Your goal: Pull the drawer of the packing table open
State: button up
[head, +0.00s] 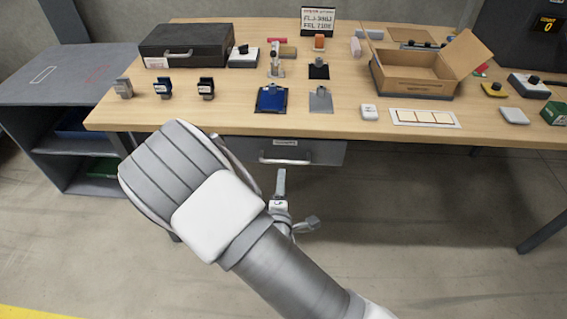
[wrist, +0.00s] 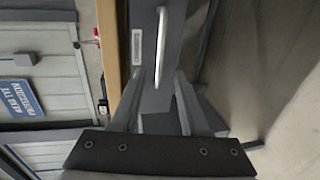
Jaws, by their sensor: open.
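The packing table (head: 215,112) has a light wood top with a grey drawer (head: 328,153) under its front edge. The drawer looks shut. Its front carries a small label and a pale bar handle (head: 285,160). In the wrist view the drawer front (wrist: 178,45) appears turned on its side, with the handle (wrist: 160,48) running up the picture. My gripper (wrist: 159,75) is open and empty, its two fingers spread either side of the handle's line. The handle's near end shows between the fingers; I cannot tell whether they touch it. In the head view my arm hides part of the drawer's left side.
On the table stand a black case (head: 187,45), an open cardboard box (head: 415,75), a blue clipboard (head: 271,99) and several small items. A grey shelf unit (head: 60,90) stands at the left. The floor (head: 430,200) in front of the drawer, right of my arm, is clear.

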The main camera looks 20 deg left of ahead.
aim_at(283, 162)
jog(key=b+x, duration=0.1)
jog(key=x, duration=0.9)
jog(key=shift+c, duration=0.2)
grip_shut()
dwell(1.0)
